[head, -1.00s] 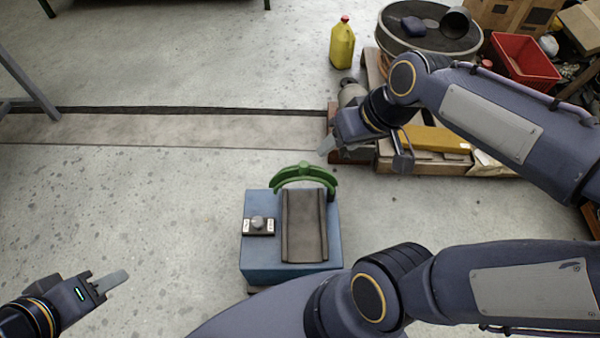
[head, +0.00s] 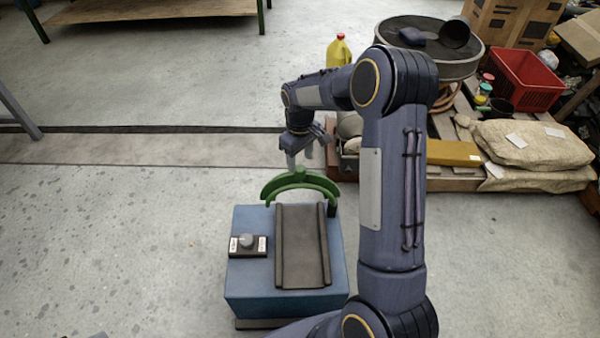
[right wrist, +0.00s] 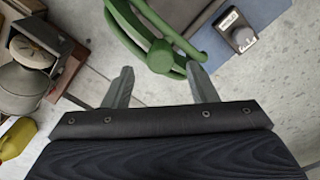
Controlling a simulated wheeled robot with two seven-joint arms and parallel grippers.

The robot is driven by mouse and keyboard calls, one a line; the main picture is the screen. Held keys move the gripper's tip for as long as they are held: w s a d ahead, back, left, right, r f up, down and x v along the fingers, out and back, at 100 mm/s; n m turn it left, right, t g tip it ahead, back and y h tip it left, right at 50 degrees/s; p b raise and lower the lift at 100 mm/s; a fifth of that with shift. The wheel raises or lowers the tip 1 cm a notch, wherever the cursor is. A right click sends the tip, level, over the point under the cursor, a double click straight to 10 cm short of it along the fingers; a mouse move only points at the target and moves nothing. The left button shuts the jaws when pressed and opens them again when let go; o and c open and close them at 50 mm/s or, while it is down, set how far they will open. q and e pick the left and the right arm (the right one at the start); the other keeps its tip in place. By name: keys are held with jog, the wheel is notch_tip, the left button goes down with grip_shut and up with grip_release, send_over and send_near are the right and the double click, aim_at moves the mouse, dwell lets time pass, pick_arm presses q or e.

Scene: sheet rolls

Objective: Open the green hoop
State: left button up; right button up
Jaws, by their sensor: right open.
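The green hoop (head: 300,178) is an arched bar standing at the far edge of the blue box (head: 335,262), across the end of the dark channel (head: 301,247). In the right wrist view the hoop (right wrist: 128,22) shows a round green knob (right wrist: 160,56) near the fingertips. My right gripper (head: 303,155) is open and empty, just beyond and above the hoop in the head view. In the right wrist view its fingers (right wrist: 160,82) are spread, with the right tip close to the green bar; contact cannot be told. Only a sliver of my left gripper shows at the bottom left edge.
A grey knob (head: 247,241) on a small dark plate with white labels sits left of the channel. Behind and right are a yellow jug (head: 339,52), a round grey tub (head: 385,35), a red crate (head: 527,80) and a sack (head: 530,144).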

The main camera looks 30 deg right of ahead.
aim_at(300, 167)
notch_tip(300, 167, down, 5)
jog(key=shift+r+b, duration=0.1)
jog(key=shift+b, duration=0.45)
grip_shut()
